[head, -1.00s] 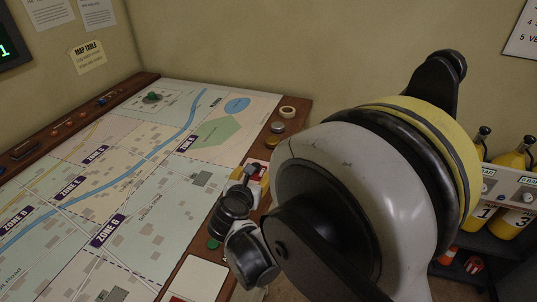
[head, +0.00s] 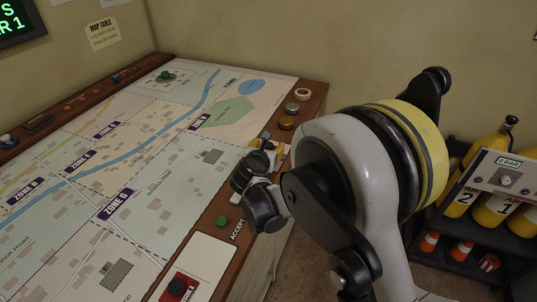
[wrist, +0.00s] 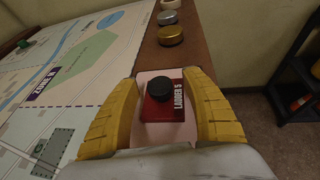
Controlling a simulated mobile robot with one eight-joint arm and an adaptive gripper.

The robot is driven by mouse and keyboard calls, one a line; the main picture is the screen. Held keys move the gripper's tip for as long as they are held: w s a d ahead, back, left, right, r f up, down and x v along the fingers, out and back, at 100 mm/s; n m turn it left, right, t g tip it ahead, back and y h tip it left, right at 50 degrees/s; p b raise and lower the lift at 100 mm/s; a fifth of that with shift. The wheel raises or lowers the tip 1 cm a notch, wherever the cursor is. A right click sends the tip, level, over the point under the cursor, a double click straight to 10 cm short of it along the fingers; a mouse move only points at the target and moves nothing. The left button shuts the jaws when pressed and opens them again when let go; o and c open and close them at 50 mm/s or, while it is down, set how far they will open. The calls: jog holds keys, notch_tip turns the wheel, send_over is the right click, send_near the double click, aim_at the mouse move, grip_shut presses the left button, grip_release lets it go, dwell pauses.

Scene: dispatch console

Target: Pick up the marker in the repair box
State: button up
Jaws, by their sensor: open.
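A red marker block labelled LADDER 5 (wrist: 165,105) with a round black knob (wrist: 160,89) on top sits on a pale pink square in the wooden rim, in the wrist view. The pink square (wrist: 149,133) may be the repair box; no such label is readable. My gripper (wrist: 160,76) is open, with one yellow finger on each side of the marker and gaps between. In the head view my gripper (head: 278,151) is low over the table's right rim, and my arm mostly hides this marker.
The map table (head: 150,160) stretches left. Gold (head: 286,123) and silver (head: 292,108) round pieces and a pale ring (head: 302,94) lie beyond on the rim. A green ACCEPT button (head: 222,222) and another red block (head: 178,289) are nearer. A cylinder rack (head: 480,262) stands right.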

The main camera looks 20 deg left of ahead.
grip_shut()
jog(key=shift+r, duration=0.1)
